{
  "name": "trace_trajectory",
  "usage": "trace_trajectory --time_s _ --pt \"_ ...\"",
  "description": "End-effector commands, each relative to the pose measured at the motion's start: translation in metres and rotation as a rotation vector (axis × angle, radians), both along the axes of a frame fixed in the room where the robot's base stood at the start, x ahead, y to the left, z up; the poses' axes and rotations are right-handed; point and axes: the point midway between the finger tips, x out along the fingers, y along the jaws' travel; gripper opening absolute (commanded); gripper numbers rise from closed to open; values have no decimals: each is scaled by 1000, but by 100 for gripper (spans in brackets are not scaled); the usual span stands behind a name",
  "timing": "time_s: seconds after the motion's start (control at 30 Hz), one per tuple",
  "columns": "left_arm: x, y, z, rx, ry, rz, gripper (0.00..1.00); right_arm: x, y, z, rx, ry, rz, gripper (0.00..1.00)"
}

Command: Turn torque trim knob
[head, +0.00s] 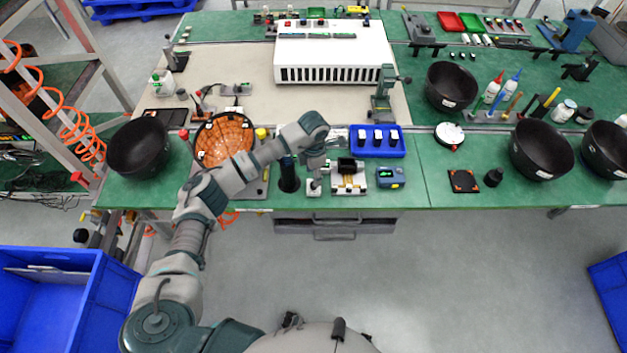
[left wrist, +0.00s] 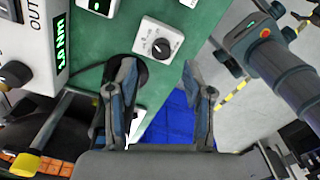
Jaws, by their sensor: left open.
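The torque trim knob (left wrist: 161,47) is a black round knob with a white pointer mark on a small white box. The box lies on the green bench top in the left wrist view. In the head view the small white box (head: 313,188) is near the bench's front edge, partly under my left gripper. My left gripper (left wrist: 160,72) is open and empty, its fingers spread apart. The knob shows beyond the fingertips, between them in the picture, and appears apart from them. In the head view my left gripper (head: 315,163) hangs over the bench. My right gripper is not in view.
A white unit with a green Nm readout (left wrist: 61,45) stands left of the knob. A black cup (head: 289,176) is close beside my left gripper. A feeder (head: 349,180), a blue tray (head: 366,152) and an orange-filled round holder (head: 224,138) are nearby. Open floor lies before the bench.

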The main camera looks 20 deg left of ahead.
Motion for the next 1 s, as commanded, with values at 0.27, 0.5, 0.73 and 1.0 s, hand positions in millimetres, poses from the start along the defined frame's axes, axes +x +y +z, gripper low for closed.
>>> trace_trajectory --time_s 0.27,0.5,0.73,1.0 --pt "1 1 54 2 0 0 51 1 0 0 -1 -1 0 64" --pt "0 1 67 2 4 1 51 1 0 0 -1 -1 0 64" --pt "0 1 67 1 3 1 51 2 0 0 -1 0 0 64" --pt "-1 -4 64 -16 3 -5 51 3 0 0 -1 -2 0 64"
